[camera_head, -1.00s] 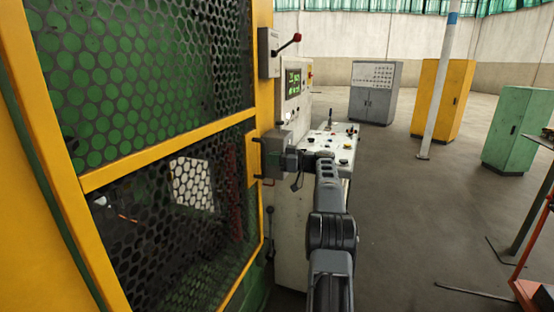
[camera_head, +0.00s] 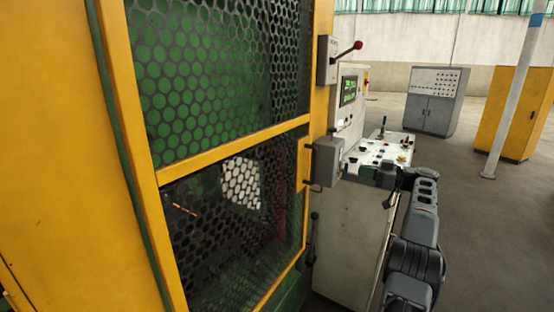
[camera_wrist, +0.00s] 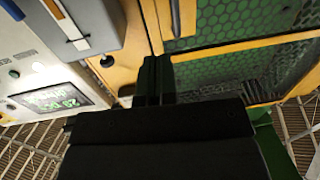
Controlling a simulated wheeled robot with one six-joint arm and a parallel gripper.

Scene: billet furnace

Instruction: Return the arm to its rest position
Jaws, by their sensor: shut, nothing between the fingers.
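My arm reaches up from the bottom right of the head view. My gripper (camera_head: 352,172) is in front of the control desk, just right of a grey box on the yellow frame, and its tips are hard to make out there. In the wrist view my gripper (camera_wrist: 154,78) shows as two dark fingers side by side, shut with nothing between them. Beyond them is the yellow frame (camera_wrist: 150,25) with its mesh door. I cannot tell the exact gap between fingers and frame.
A yellow-framed mesh door (camera_head: 235,155) fills the left. A grey latch box (camera_head: 327,160), a red-knobbed lever (camera_head: 357,46), a lit display (camera_head: 349,90) and a control desk (camera_head: 385,150) stand close to my arm. A grey cabinet (camera_head: 434,115) and yellow cabinet (camera_head: 512,110) stand farther back.

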